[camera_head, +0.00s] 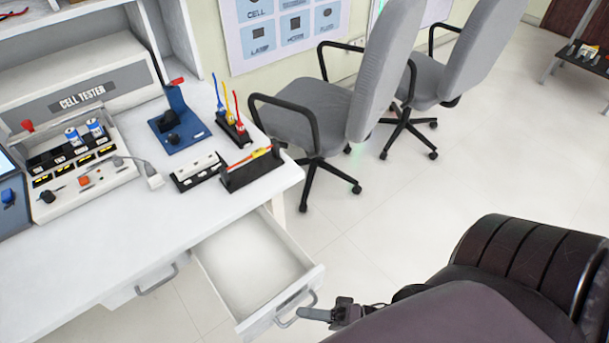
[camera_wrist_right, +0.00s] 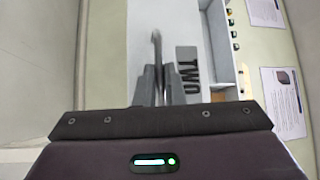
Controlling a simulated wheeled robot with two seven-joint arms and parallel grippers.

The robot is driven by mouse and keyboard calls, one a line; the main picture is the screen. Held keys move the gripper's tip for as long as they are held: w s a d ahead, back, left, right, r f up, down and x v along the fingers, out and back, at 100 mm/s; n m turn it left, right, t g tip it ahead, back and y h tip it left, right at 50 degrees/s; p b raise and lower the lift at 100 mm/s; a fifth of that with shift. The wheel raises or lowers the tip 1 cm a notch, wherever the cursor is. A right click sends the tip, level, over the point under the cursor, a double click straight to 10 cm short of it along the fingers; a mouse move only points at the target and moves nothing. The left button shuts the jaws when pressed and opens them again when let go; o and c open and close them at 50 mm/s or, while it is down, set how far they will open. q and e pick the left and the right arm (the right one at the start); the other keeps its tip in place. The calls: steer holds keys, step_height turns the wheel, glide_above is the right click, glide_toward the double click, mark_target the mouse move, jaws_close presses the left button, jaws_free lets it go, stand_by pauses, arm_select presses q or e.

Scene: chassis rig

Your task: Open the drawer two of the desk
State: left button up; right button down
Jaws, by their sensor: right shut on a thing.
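The drawer (camera_head: 250,262) under the right end of the white desk (camera_head: 130,225) stands pulled out, and its inside looks empty. In the right wrist view its front bears the label "TWO" (camera_wrist_right: 188,72). My right gripper (camera_head: 305,314) is at the drawer front, its fingers shut on the metal handle (camera_wrist_right: 156,45). In the head view the fingertips partly cover the handle's near end. My left gripper is not in view.
Another drawer handle (camera_head: 157,281) shows on a shut front to the left. A cell tester (camera_head: 85,155), a blue stand (camera_head: 180,130) and small racks stand on the desk. Two grey chairs (camera_head: 310,105) are beyond the drawer. Floor right of the drawer is clear.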

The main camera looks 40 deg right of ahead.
steer(key=c, duration=1.5)
jaws_free()
